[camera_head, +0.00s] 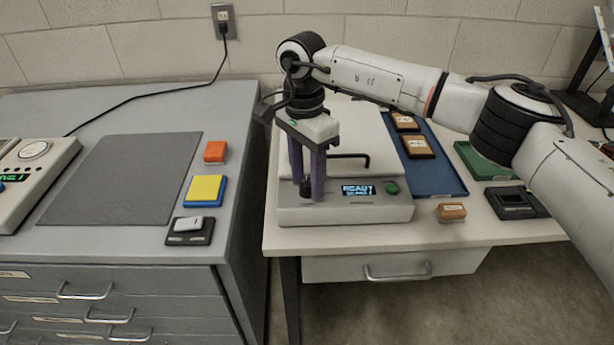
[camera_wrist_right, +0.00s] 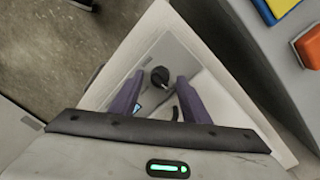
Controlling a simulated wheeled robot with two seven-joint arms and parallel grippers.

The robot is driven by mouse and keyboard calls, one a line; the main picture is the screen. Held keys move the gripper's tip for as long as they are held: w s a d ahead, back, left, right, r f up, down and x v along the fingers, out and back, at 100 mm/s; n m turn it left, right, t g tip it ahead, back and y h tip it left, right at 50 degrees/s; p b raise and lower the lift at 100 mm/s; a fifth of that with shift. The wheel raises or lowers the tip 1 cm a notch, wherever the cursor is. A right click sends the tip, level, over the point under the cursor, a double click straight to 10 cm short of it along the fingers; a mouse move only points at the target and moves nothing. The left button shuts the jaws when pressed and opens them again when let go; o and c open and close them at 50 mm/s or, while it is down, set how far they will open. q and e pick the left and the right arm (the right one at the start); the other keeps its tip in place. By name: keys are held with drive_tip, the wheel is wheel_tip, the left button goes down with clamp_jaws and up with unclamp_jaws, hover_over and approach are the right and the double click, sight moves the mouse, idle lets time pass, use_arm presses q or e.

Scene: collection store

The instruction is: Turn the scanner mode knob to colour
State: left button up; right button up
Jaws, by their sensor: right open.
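The scanner (camera_head: 345,212) is a pale grey box on the white table, with a lit display (camera_head: 357,189) reading "READY" and a green button (camera_head: 391,188) on its front panel. Its dark round mode knob (camera_head: 306,188) is at the left of that panel and also shows in the right wrist view (camera_wrist_right: 160,76). My right gripper (camera_head: 308,192) points down, open, its purple fingers at either side of the knob. In the wrist view the fingertips (camera_wrist_right: 160,79) show gaps to the knob. I cannot read the knob's setting. My left gripper is out of view.
A black bent handle (camera_head: 350,158) rises behind the fingers. A blue tray (camera_head: 430,172) with framed items, a green tray (camera_head: 478,160), a wooden stamp-like block (camera_head: 451,212) and a black device (camera_head: 515,202) are to the right. A grey cabinet (camera_head: 120,248) stands left, across a gap.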

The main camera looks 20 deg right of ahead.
sight(306, 179)
wheel_tip(306, 179, up, 10)
drive_tip(key=shift+w, duration=0.25)
drive_tip(key=shift+a, duration=0.1)
